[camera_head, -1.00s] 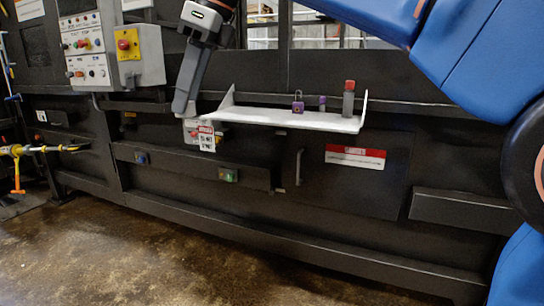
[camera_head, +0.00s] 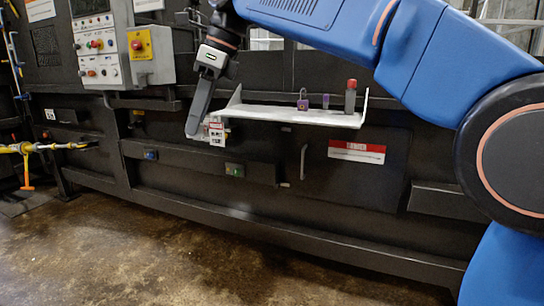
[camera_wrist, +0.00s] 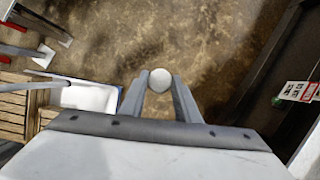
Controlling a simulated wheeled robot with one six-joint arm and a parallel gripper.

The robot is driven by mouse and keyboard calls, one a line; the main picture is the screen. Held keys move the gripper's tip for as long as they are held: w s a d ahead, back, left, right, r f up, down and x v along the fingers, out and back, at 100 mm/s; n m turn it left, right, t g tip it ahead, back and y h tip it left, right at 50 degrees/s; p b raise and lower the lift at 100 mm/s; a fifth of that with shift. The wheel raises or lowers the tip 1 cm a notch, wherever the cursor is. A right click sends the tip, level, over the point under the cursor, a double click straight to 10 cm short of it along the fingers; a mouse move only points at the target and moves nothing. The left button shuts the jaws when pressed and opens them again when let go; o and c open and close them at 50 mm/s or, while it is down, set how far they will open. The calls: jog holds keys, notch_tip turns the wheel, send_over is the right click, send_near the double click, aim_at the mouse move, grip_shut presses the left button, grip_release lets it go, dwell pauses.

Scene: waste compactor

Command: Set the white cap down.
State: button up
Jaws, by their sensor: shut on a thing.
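The white cap (camera_wrist: 160,79) shows in the wrist view as a small round white piece between the tips of my gripper (camera_wrist: 160,85). My gripper is shut on it and holds it clear above the floor. In the head view my gripper (camera_head: 192,132) points down in front of the dark machine, just left of the white shelf (camera_head: 285,115) and beside a small label. I cannot make out the cap in the head view.
On the shelf stand a purple padlock (camera_head: 303,101), a small purple item (camera_head: 326,101) and a red-topped grey bottle (camera_head: 350,97). A control panel (camera_head: 100,45) is at upper left. The wrist view shows brown floor and a white container (camera_wrist: 88,97) beside wooden slats (camera_wrist: 12,108).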

jog(key=w+d+f+n+g, duration=0.1)
jog(key=w+d+f+n, duration=0.1)
jog(key=w+f, duration=0.75)
jog(key=w+d+f+n, duration=0.2)
jog(key=w+d+f, duration=0.1)
jog(key=w+f, duration=0.65)
jog(key=w+d+f+n+g, duration=0.1)
jog(key=w+d+f, duration=0.25)
jog(key=f, duration=0.45)
jog(key=w+d+f+n+h, duration=0.15)
jog(key=d+f, duration=0.25)
jog(key=f, duration=0.4)
jog(key=w+d+f+n+g, duration=0.1)
jog(key=w+d+f+n, duration=0.2)
jog(key=f, duration=0.5)
jog(key=w+d+f+n, duration=0.1)
jog(key=d+f+n, duration=0.2)
jog(key=d+f, duration=1.35)
jog(key=s+d+f+n+h, duration=0.1)
jog(key=s+d+f+n, duration=0.1)
jog(key=d+f, duration=0.4)
jog(key=s+d+f+n+g+h, duration=0.1)
jog(key=s+d+f, duration=0.4)
jog(key=f, duration=0.9)
jog(key=shift+d+n+h, duration=0.45)
jog(key=shift+d+n, duration=0.5)
jog(key=shift+d, duration=0.05)
jog(key=shift+d, duration=0.1)
